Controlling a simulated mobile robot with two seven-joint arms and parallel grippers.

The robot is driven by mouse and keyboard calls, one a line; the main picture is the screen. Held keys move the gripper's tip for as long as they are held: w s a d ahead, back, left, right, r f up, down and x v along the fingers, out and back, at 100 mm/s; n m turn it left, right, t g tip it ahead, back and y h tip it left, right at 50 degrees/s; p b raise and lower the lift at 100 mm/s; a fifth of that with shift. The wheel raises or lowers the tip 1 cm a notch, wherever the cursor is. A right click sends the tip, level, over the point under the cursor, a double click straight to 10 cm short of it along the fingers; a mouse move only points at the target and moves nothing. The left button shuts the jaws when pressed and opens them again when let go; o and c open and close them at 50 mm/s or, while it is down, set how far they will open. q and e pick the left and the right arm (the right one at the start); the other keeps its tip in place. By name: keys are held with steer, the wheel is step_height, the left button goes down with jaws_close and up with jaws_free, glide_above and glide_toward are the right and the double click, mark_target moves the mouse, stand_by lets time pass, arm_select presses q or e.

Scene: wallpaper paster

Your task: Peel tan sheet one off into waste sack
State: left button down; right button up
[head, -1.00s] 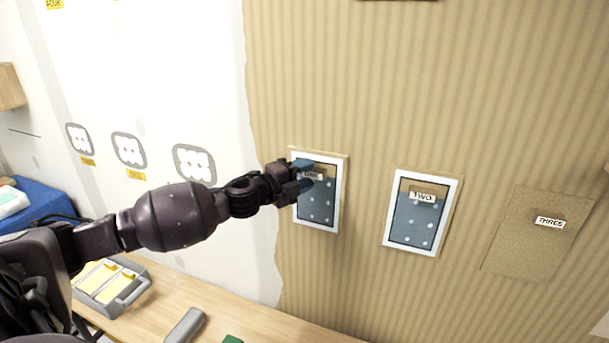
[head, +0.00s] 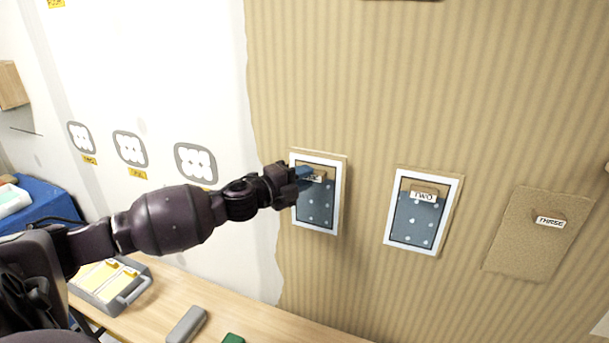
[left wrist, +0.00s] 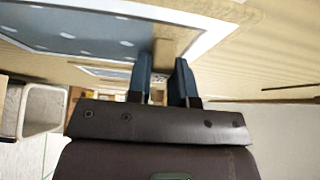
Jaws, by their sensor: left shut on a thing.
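Panel one (head: 318,212) on the striped wall is a blue-grey dotted rectangle in a white frame. A small tan tab (left wrist: 163,52) sticks out near its top, with a label partly hidden by my fingers. My left gripper (head: 306,174) is at this tab; in the left wrist view its blue fingers (left wrist: 162,82) stand on either side of the tab, shut on it. No larger tan sheet shows on panel one. I cannot surely identify the waste sack; a pale open container (left wrist: 42,108) shows at the left of the wrist view. My right gripper is out of view.
Panel two (head: 416,222) looks like panel one, with its own tab. Tan sheet three (head: 520,250) lies flat on the wall to the right. A wooden table (head: 255,322) below holds a grey case (head: 134,290) and a grey block (head: 187,324).

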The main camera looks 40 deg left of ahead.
arm_select(q)
steer(key=shift+s+d+p, duration=0.25)
steer(key=shift+s, duration=0.65)
steer(key=shift+s+d+p, duration=0.2)
steer(key=shift+s, duration=0.65)
steer(key=s+d+p, duration=0.1)
steer(key=s, duration=0.5)
steer(key=shift+s+d, duration=0.3)
steer(key=shift+s, duration=0.1)
stand_by(0.4)
stand_by(0.8)
